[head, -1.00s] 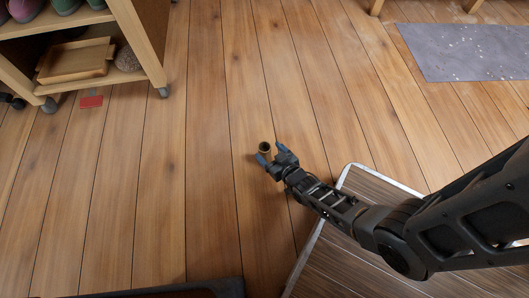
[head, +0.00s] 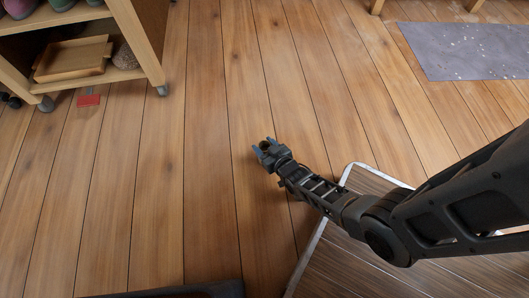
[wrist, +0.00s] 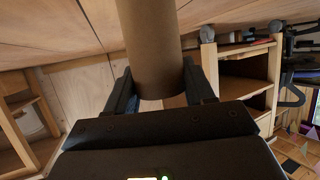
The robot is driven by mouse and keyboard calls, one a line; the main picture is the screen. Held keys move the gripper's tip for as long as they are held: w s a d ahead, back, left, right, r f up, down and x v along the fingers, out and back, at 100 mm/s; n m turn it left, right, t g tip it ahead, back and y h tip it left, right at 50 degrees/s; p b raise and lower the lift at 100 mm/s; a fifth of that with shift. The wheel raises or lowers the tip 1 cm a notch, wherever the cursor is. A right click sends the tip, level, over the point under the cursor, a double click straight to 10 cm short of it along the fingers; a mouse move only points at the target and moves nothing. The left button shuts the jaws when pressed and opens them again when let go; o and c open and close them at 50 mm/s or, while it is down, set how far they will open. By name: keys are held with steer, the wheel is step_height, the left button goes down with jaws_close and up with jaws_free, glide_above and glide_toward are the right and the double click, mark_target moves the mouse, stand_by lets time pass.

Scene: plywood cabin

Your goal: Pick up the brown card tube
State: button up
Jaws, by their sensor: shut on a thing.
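The brown card tube (wrist: 150,45) stands large in the wrist view, between the two dark fingers of my gripper (wrist: 157,78). The fingers are shut on it, one on each side. Its upper part runs out of the top of the wrist view. In the head view my gripper (head: 265,148) is over the plank floor, and only the dark round end of the tube shows between the blue-grey fingertips. I cannot tell from these views whether the tube touches the floor.
A wheeled wooden shelf unit (head: 130,40) with a wooden tray (head: 75,58) stands at the upper left, a red object (head: 89,100) by it. A grey speckled mat (head: 470,50) lies at upper right. A pale-edged dark panel (head: 345,262) is below my arm. Floor left of my gripper is clear.

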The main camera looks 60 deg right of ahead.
steer(key=c, duration=0.5)
steer(key=shift+o, duration=0.2)
steer(key=shift+r, duration=0.1)
